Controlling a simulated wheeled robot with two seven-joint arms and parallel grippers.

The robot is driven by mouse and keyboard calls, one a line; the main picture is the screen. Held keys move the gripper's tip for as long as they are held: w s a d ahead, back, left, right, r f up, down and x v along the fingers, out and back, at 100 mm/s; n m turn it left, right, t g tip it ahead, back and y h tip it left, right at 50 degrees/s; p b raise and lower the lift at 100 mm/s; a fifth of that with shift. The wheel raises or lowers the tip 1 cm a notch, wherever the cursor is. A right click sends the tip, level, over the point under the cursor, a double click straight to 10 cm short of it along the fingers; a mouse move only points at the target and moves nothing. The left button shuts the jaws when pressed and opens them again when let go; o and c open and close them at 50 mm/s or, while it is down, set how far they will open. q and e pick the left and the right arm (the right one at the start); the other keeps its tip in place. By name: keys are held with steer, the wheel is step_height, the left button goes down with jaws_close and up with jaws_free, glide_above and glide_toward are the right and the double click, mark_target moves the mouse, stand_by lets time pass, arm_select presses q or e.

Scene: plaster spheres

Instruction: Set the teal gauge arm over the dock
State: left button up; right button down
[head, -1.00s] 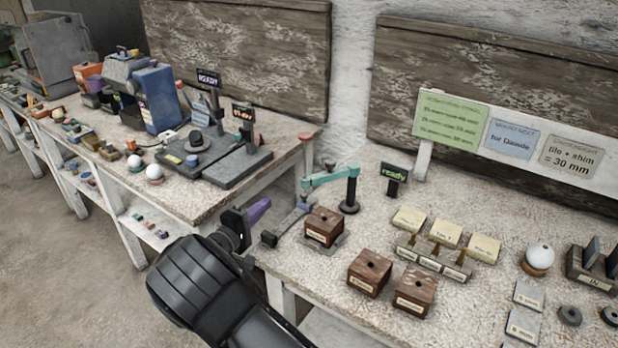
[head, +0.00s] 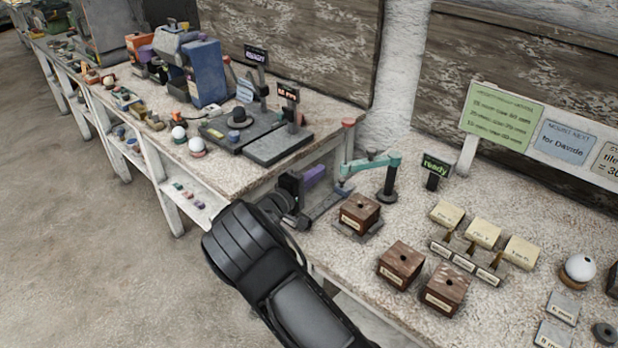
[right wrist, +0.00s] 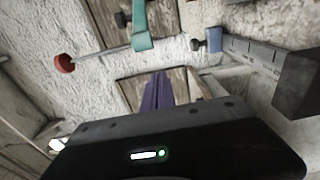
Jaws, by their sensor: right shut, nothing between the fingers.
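The teal gauge arm (head: 370,164) reaches left from a dark post (head: 390,185) near the left end of the right bench. A thin rod with a red knob (head: 348,124) stands by its free end. The arm also shows at the top of the right wrist view (right wrist: 140,25). A brown block (head: 360,211) sits on a small grey plate (head: 378,229) in front of the arm; I cannot tell if this plate is the dock. My right gripper (head: 315,174), with purple fingers, is shut and empty, left of the arm and apparently apart from it. My left gripper is out of view.
Two more brown blocks (head: 401,262) stand near the front edge. Several cream blocks (head: 483,232) and a white ball (head: 579,268) are to the right. A green "ready" sign (head: 435,166) stands behind the post. The left bench (head: 225,178) holds grey devices and balls.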

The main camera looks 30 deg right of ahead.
steer(key=s+d+p, duration=0.1)
steer(key=d, duration=0.1)
steer(key=s+d+p, duration=0.1)
steer(key=d, duration=0.1)
steer(key=shift+s+d+p, duration=0.15)
steer(key=shift+s+p, duration=0.05)
steer(key=shift+p, duration=0.2)
